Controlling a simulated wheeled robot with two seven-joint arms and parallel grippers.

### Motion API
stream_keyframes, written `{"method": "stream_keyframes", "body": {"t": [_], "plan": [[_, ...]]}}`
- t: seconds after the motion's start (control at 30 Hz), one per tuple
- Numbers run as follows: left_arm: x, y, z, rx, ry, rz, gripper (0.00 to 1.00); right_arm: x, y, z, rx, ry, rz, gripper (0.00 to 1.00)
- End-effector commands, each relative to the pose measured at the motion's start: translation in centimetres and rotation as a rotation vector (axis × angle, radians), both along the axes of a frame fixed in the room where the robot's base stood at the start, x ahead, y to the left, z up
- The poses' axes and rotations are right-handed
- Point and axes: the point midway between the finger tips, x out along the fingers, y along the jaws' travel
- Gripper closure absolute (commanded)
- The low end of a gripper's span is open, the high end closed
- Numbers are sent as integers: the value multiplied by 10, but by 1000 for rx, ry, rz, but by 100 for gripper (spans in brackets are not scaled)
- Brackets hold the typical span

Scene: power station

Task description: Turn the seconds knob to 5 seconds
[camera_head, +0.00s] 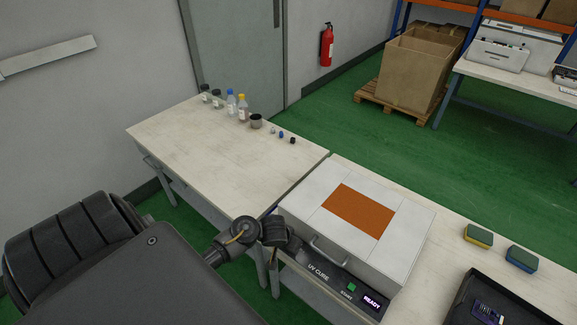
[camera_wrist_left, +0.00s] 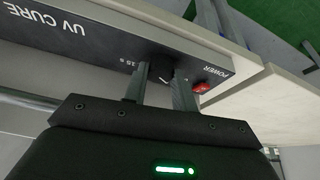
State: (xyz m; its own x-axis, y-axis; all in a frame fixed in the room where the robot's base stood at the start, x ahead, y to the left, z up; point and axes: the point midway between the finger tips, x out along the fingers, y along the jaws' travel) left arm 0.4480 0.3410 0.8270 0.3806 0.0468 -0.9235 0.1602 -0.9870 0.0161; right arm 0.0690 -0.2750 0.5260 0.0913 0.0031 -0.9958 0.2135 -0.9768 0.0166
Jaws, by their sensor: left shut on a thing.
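The UV cure box (camera_head: 405,245) stands on the bench with its lid down. Its black front panel (camera_wrist_left: 100,38) carries the words UV CURE and, in the head view, a green START button (camera_head: 351,287) and a lit READY display (camera_head: 372,301). My left gripper (camera_head: 285,240) is at the panel's left end. In the left wrist view the left gripper (camera_wrist_left: 160,82) is shut on the small black seconds knob (camera_wrist_left: 161,69), one finger on each side. A "15 s" mark shows beside it; the knob's pointer setting is too unclear to read. My right gripper is in neither view.
A red POWER switch (camera_wrist_left: 203,87) sits close beside one finger. Two sponges (camera_head: 478,236) and a black tray (camera_head: 462,310) lie to the right of the box. Bottles (camera_head: 231,103) and small parts stand on the left bench (camera_head: 200,150), whose middle is clear.

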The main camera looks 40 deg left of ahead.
Motion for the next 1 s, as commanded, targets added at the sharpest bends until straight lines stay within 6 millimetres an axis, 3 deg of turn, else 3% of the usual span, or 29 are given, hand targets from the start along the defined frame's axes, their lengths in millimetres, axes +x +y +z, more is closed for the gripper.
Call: {"method": "stream_keyframes", "body": {"t": [0.43, 1.0], "plan": [[0, 3, 4, 1, 3, -275, 96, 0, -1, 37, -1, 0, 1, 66], [2, 5, 1, 1, 0, -630, 96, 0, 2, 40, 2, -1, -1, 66]]}}
